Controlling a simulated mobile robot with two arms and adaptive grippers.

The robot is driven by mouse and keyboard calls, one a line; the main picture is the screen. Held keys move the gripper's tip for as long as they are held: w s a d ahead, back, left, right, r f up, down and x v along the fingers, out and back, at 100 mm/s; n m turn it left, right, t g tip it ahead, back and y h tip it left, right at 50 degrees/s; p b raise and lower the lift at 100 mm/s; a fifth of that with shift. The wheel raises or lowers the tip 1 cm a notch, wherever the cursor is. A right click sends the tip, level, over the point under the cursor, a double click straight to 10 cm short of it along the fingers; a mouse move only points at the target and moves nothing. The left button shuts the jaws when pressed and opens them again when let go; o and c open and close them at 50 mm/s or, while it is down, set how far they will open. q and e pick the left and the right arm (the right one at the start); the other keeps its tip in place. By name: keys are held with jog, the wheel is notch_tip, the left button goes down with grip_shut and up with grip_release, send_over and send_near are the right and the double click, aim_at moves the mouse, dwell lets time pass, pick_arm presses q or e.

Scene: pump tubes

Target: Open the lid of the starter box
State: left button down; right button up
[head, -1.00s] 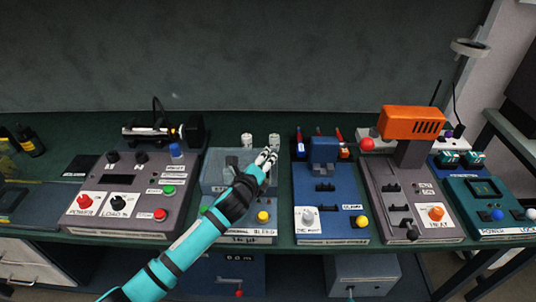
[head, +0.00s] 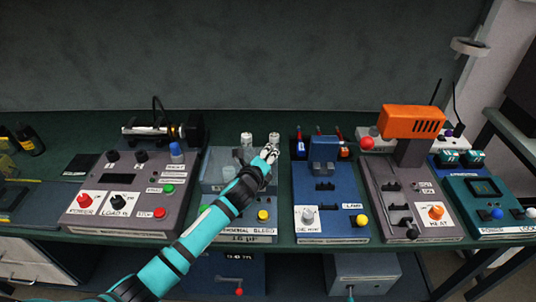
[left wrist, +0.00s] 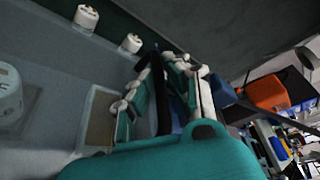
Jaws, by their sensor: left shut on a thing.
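The starter box seems to be the grey-blue unit (head: 208,186) in the middle of the bench, with a yellow button and white labels on its front. Its top, with the lid, looks pale and see-through, and whitish round shapes show there. My left gripper (head: 270,154) is at the top's right side and covers part of it. In the left wrist view my left gripper's fingers (left wrist: 163,88) are closed around a dark, thin piece, apparently part of the lid; the contact is partly hidden. My right gripper is out of view.
Two white knobs (head: 260,140) stand just behind the gripper. A blue unit (head: 326,188) is close on the right, beside an orange-headed machine (head: 412,122). A grey control panel (head: 125,188) is on the left. The space above the bench is free.

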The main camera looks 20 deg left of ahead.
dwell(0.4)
pick_arm(q)
jog(key=shift+a+r+n+p, duration=0.15)
jog(key=shift+r+n+p, duration=0.2)
jog(key=shift+r, duration=0.25)
jog(key=s+a+r+n+t+h+p, duration=0.1)
jog(key=s+a+r+n+t+p, duration=0.15)
jog(key=a+r+n, duration=0.75)
jog(key=s+a+r+n+t+y+b, duration=0.1)
jog(key=s+a+n+t+y+b, duration=0.1)
jog(key=a+n, duration=0.3)
jog(key=s+a+r+n+t+y+b, duration=0.2)
jog(key=a+n, duration=0.4)
jog(key=a, duration=0.6)
jog(key=shift+s+y, duration=0.3)
jog(key=shift+s, duration=0.35)
